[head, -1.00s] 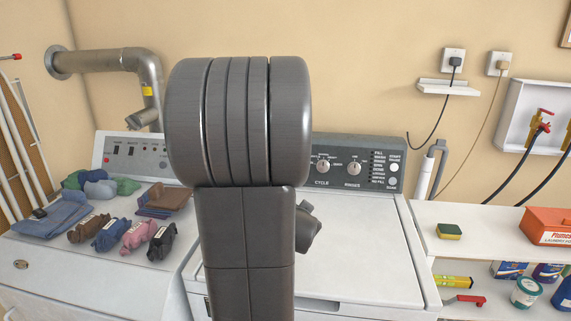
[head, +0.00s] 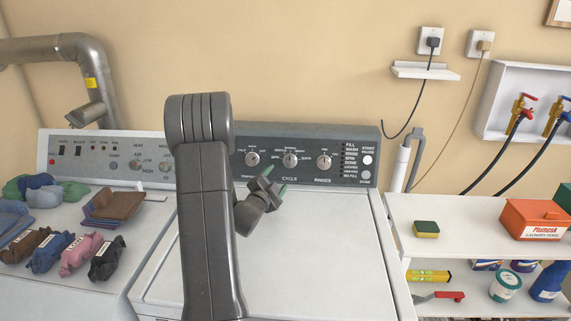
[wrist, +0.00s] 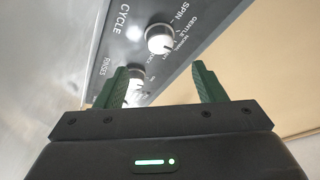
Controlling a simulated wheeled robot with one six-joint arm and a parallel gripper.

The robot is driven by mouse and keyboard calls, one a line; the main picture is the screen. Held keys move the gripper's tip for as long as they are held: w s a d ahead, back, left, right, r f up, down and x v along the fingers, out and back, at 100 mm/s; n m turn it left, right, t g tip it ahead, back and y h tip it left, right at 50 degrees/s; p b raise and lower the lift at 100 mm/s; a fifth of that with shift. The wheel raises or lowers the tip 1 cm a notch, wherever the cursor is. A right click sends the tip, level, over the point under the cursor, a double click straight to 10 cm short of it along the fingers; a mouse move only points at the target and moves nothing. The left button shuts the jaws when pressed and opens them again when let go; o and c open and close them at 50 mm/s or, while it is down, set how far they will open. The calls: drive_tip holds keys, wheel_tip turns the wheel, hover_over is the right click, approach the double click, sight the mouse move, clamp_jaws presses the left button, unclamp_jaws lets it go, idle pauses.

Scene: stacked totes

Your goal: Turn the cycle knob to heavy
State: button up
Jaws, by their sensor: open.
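The cycle knob (head: 290,160) is the middle of three round knobs on the dark panel of the washer. In the wrist view it is the upper knob (wrist: 160,39), beside the CYCLE lettering; its exact pointer setting is too small to read surely. My gripper (head: 275,180) is below and slightly left of it in the head view, apart from it. In the wrist view my gripper (wrist: 160,80) is open, with green fingers and nothing held. The rinses knob (wrist: 137,77) is partly hidden by the left finger.
The temperature knob (head: 252,158) and rinses knob (head: 324,162) flank the cycle knob. The washer lid (head: 310,250) is clear. Folded clothes (head: 112,206) lie on the machine at left. A shelf (head: 460,235) with a sponge (head: 426,229) and red box (head: 535,219) stands at right.

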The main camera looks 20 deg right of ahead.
sight(289, 164)
drive_tip(key=p+x, duration=0.2)
drive_tip(key=x, duration=0.8)
drive_tip(key=shift+w+d+p, duration=0.1)
drive_tip(key=shift+d+p, duration=0.05)
drive_tip(key=shift+p, duration=0.25)
drive_tip(key=c, duration=1)
